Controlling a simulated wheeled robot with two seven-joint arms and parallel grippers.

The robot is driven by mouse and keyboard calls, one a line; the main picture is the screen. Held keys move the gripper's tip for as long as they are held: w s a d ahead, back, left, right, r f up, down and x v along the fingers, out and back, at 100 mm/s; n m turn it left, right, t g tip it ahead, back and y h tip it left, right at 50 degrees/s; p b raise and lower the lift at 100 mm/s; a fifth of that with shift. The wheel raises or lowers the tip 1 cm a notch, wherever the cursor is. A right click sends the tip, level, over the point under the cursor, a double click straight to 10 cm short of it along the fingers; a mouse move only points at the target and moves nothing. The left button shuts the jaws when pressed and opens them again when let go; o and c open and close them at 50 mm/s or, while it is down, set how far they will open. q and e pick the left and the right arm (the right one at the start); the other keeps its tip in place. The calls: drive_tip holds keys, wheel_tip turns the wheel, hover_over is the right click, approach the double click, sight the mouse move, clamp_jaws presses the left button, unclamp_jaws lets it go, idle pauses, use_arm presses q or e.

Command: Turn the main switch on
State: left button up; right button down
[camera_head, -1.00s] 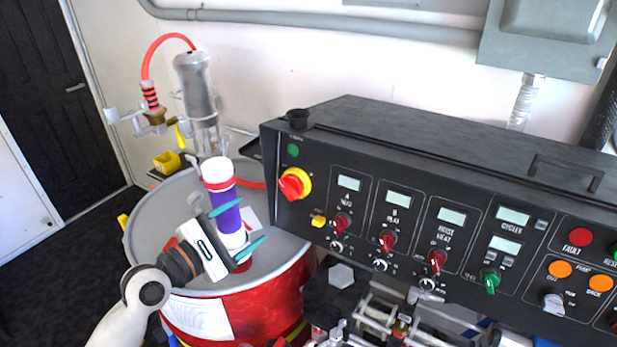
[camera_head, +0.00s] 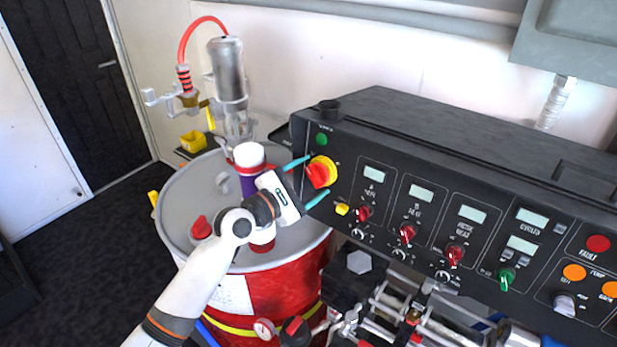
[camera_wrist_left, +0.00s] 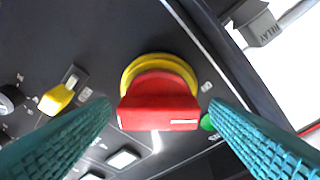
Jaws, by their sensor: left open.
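The main switch (camera_head: 319,173) is a red rotary knob on a yellow round base, at the left end of the black control panel's front. In the left wrist view the red knob (camera_wrist_left: 158,101) lies between the two teal fingers, with its broad handle across the picture and a gap on each side. My left gripper (camera_head: 310,181) is open, its fingertips above and below the knob in the head view. I cannot tell whether either fingertip touches the panel. My right gripper is not in view.
A green light (camera_head: 321,140) sits above the switch and a yellow toggle (camera_head: 342,209) below it. The panel (camera_head: 480,140) carries several displays and knobs to the right. A red drum (camera_head: 285,285) with a purple and white bottle (camera_head: 249,157) stands behind my left arm.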

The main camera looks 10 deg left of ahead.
use_arm(q)
drive_tip(key=shift+w+d, duration=0.1)
drive_tip(key=shift+w, duration=0.05)
drive_tip(key=shift+c, duration=0.3)
drive_tip(key=c, duration=0.9)
